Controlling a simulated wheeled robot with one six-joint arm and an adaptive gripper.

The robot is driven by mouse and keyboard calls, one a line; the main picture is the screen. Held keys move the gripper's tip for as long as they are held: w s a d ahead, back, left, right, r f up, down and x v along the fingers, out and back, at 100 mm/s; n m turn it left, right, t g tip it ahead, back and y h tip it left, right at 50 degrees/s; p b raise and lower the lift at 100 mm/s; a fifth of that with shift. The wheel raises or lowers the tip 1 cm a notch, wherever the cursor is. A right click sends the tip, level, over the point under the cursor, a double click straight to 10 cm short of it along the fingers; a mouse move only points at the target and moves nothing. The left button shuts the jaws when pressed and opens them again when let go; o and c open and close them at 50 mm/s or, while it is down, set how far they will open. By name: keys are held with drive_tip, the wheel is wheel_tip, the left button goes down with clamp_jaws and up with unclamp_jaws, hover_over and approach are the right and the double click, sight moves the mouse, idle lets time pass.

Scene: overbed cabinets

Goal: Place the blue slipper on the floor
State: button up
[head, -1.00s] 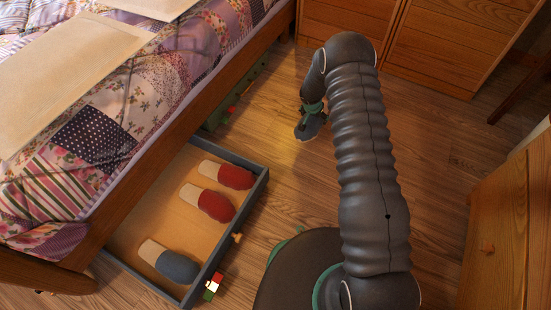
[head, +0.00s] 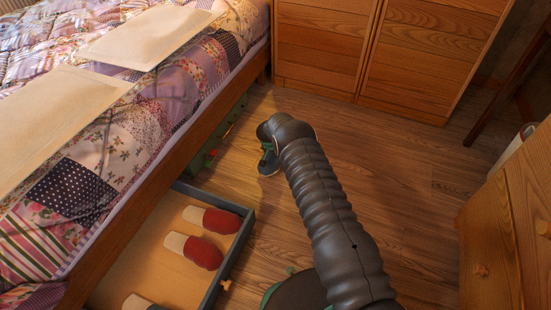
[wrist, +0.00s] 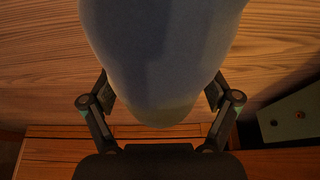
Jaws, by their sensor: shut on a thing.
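A blue slipper (wrist: 165,55) fills the upper middle of the wrist view, between the two fingers of my gripper (wrist: 160,95). My gripper is shut on it. In the head view the slipper (head: 268,164) shows as a small dark blue shape at the far end of my arm, beside the bed and over the wooden floor (head: 390,190). My arm partly hides it there. I cannot tell whether it touches the floor. In the wrist view, wood planks show behind it.
An open drawer (head: 232,262) at lower left holds two red slippers (head: 205,250) and another slipper (head: 137,303), cut off by the frame. A green box (head: 205,150) is under the bed. Wooden cabinets (head: 370,50) stand behind. Floor right of my arm is clear.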

sight(271, 156)
drive_tip(key=shift+f, duration=1.6)
drive_tip(key=shift+f+b, duration=0.15)
drive_tip(key=shift+b, duration=0.15)
drive_tip(key=o, duration=1.1)
drive_tip(key=shift+c, duration=0.2)
drive_tip(key=shift+r+p, duration=0.3)
drive_tip(key=p+v, duration=0.1)
drive_tip(key=v, duration=1)
drive_tip(key=shift+s+r, duration=0.2)
drive_tip(key=shift+r, duration=0.15)
